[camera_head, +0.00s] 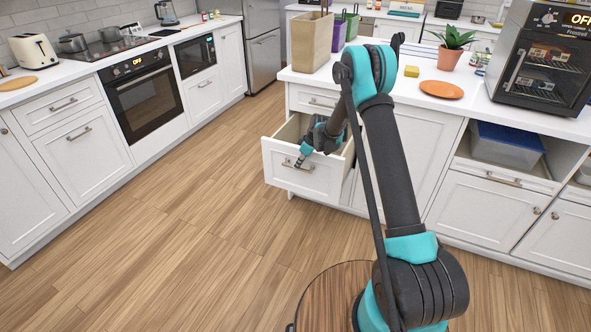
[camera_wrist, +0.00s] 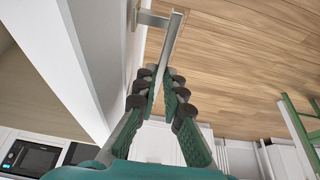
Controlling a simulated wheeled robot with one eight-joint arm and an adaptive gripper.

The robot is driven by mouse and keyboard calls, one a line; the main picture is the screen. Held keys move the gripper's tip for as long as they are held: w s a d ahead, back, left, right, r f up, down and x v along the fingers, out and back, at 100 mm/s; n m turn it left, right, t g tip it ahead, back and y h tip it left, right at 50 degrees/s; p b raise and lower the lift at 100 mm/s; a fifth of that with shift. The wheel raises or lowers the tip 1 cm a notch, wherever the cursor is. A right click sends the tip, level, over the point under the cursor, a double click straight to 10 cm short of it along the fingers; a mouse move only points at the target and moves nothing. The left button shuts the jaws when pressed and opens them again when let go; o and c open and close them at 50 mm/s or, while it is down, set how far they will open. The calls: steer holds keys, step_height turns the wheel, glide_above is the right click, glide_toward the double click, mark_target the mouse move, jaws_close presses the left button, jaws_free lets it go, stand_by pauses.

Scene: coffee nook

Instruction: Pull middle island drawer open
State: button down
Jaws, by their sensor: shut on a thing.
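The island drawer (camera_head: 315,182) is white and stands pulled out from the island front, below a closed top drawer (camera_head: 306,97). Its open top shows part of the inside, and my arm hides some of it. My gripper (camera_head: 300,160) reaches down over the drawer front to its metal bar handle (camera_head: 288,165). In the wrist view my gripper (camera_wrist: 164,80) has its dark ribbed fingers shut on the end of the handle (camera_wrist: 172,40). The white drawer front (camera_wrist: 95,45) is beside the fingers at left.
The wooden floor (camera_head: 180,220) in front of the drawer is clear. The island top holds a beige bag (camera_head: 311,42), a potted plant (camera_head: 450,50), an orange plate (camera_head: 441,89) and a glass-door fridge (camera_head: 545,65). A counter with an oven (camera_head: 146,98) runs along the left.

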steer(key=shift+w+d, duration=0.1)
steer(key=shift+w, duration=0.15)
steer(key=c, duration=1.9)
jaws_free()
steer(key=v, duration=1.2)
steer(key=shift+r, duration=0.1)
steer(key=s+d+r+m+t+h, duration=0.1)
steer(key=s+d+r+m, duration=0.35)
steer(key=s+d, duration=0.4)
steer(key=s+d+r+m+t+h, duration=0.1)
steer(key=s+d+r+m, duration=0.3)
steer(key=s, duration=0.7)
steer(key=s+d+f+m+h, duration=0.1)
steer(key=s+d, duration=0.4)
steer(key=s, duration=0.5)
steer(key=s+d+m+h, duration=0.1)
steer(key=s+d+m, duration=0.3)
steer(key=s, duration=0.7)
steer(key=shift+s+d+f+t, duration=0.2)
steer(key=shift+d+f+t, duration=0.1)
steer(key=shift+d+f, duration=0.1)
